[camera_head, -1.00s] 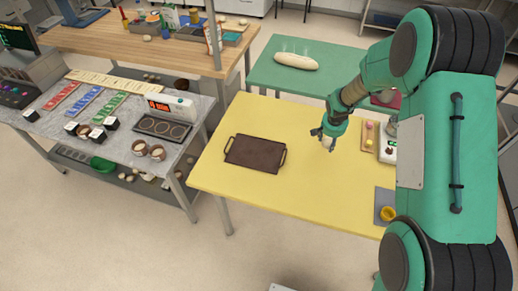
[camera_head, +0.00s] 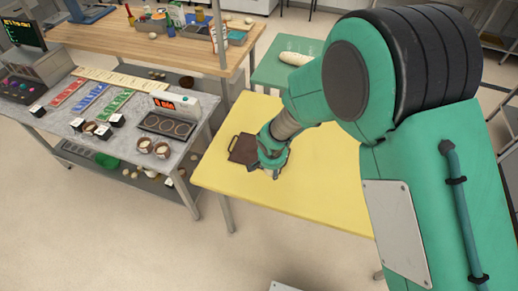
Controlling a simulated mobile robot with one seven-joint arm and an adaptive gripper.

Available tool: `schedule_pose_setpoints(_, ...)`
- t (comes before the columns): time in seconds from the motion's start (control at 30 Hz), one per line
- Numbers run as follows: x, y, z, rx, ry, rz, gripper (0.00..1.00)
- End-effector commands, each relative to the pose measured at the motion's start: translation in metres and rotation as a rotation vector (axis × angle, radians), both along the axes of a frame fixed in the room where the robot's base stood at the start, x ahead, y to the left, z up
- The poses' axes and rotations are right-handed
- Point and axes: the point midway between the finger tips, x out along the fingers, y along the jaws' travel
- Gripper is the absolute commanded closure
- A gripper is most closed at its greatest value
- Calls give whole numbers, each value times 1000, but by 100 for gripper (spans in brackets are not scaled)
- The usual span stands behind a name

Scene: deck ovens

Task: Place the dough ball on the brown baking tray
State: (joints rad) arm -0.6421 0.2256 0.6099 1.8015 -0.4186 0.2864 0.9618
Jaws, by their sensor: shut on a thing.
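The brown baking tray (camera_head: 239,152) lies flat on the yellow table (camera_head: 322,180). My forearm and gripper cover its right part. My gripper (camera_head: 268,172) is over the tray's right, near side, pointing down. It is shut on the dough ball, of which only a small pale patch (camera_head: 271,175) shows between the fingers. I cannot tell whether the ball touches the tray or hangs just above it.
A grey counter (camera_head: 190,102) with coloured strips, small cups and a scale stands to the left. A green table (camera_head: 262,74) with a pale loaf (camera_head: 295,58) is behind. The yellow table's near part is clear. My arm hides its right side.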

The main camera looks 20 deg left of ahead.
Motion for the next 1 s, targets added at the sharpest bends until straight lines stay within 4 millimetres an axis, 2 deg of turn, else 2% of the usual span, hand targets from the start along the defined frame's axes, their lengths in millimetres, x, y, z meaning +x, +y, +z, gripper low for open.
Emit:
schedule_pose_setpoints(0.17, -13, 7, 0, 2, 1, 12, 72)
schedule_pose_setpoints(0.57, -14, 8, -1, 2, 1, 13, 72)
schedule_pose_setpoints(0.77, -5, 13, -2, 2, 2, 13, 72)
schedule_pose_setpoints(1.0, 19, 29, -5, 2, 2, 12, 72)
